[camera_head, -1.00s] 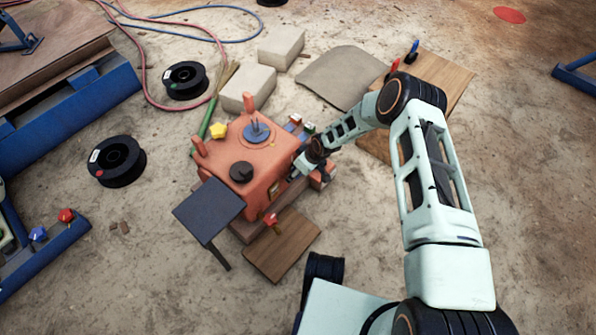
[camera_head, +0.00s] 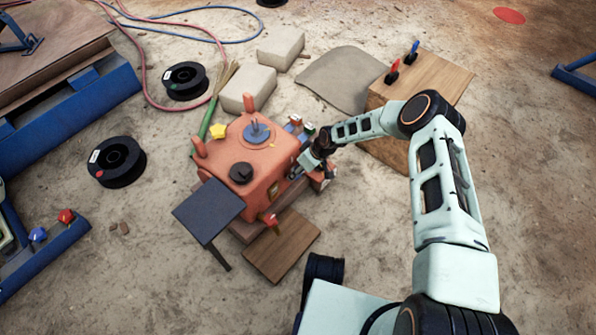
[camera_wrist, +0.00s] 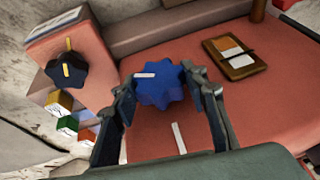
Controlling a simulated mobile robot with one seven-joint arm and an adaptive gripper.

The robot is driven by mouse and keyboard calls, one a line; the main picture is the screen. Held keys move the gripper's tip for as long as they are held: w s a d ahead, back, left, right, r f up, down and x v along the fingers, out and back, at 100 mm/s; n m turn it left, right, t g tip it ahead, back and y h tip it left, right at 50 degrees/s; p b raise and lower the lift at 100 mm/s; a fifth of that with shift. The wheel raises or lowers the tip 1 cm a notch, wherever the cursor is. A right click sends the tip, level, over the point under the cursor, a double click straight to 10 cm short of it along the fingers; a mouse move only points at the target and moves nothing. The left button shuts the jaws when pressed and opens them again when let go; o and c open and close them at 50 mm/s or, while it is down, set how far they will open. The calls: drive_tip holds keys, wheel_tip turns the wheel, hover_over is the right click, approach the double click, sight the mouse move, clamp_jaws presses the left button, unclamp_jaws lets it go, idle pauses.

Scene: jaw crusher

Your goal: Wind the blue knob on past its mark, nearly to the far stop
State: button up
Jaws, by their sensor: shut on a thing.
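The blue knob (camera_wrist: 160,84) is a lobed star knob on the orange face of the machine in the wrist view. A white line on the knob points to the left in that picture. A white mark (camera_wrist: 179,138) is on the orange face below the knob. My gripper (camera_wrist: 162,92) has a finger on each side of the knob and is shut on it. In the head view, my gripper (camera_head: 308,160) is at the right side of the orange jaw crusher (camera_head: 262,172), and the blue knob is hidden there.
A black knob (camera_wrist: 68,70) with a yellow line and several small coloured blocks (camera_wrist: 68,124) are left of the blue knob. A small brown panel (camera_wrist: 234,58) is on its right. A wooden box (camera_head: 440,80) with red and blue levers stands behind my arm.

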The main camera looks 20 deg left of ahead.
drive_tip(key=o, duration=1.2)
drive_tip(key=v, duration=1.2)
